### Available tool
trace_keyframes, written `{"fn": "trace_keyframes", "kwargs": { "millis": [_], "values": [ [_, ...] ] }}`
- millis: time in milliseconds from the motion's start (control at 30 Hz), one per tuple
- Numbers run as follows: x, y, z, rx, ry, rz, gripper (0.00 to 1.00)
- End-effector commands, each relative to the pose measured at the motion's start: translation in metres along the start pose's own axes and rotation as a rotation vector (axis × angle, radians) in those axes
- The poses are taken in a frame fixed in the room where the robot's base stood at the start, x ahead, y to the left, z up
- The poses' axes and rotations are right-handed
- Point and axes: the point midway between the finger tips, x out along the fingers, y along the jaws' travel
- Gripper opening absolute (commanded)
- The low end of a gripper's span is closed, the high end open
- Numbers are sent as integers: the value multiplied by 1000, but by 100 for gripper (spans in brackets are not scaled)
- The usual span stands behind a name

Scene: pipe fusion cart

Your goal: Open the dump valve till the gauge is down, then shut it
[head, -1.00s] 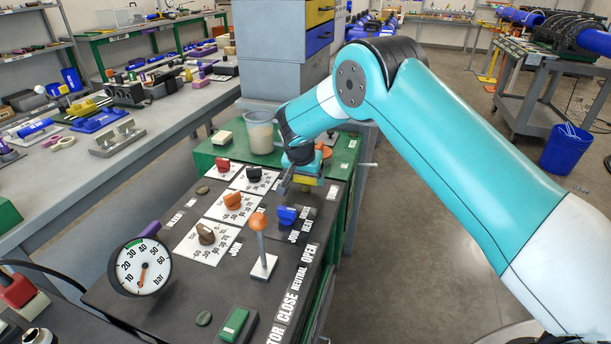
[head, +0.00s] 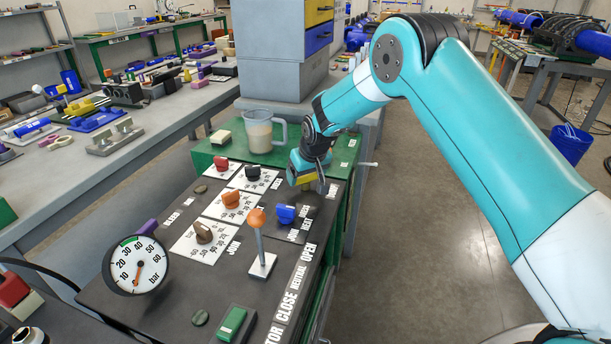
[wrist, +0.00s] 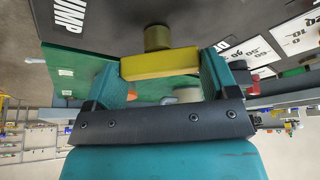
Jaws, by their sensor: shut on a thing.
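The dump valve has a yellow bar handle (wrist: 160,64) on a round brownish stem, close up in the wrist view beside a partly cut-off white label ending "UMP". My gripper (wrist: 161,72) has one teal finger at each end of the bar and is shut on it. In the head view the yellow handle (head: 306,180) shows only partly under my gripper (head: 311,176), at the far right of the dark panel. The pressure gauge (head: 136,266) faces me at the panel's left. Its orange needle points almost straight down, near the low end below 10.
An orange-knobbed lever (head: 257,219) stands upright in the panel's middle. Blue (head: 285,214), red (head: 221,163) and other knobs sit around it. A clear jug (head: 258,130) stands behind on the green top. Open floor lies right of the cart.

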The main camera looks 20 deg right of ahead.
Motion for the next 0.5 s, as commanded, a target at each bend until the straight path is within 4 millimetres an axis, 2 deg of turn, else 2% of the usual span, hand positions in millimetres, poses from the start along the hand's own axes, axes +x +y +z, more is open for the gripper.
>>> {"fn": "trace_keyframes", "kwargs": {
  "millis": [500],
  "values": [
    [0, 2, -2, -444, 4, -183, 56]
  ]
}}
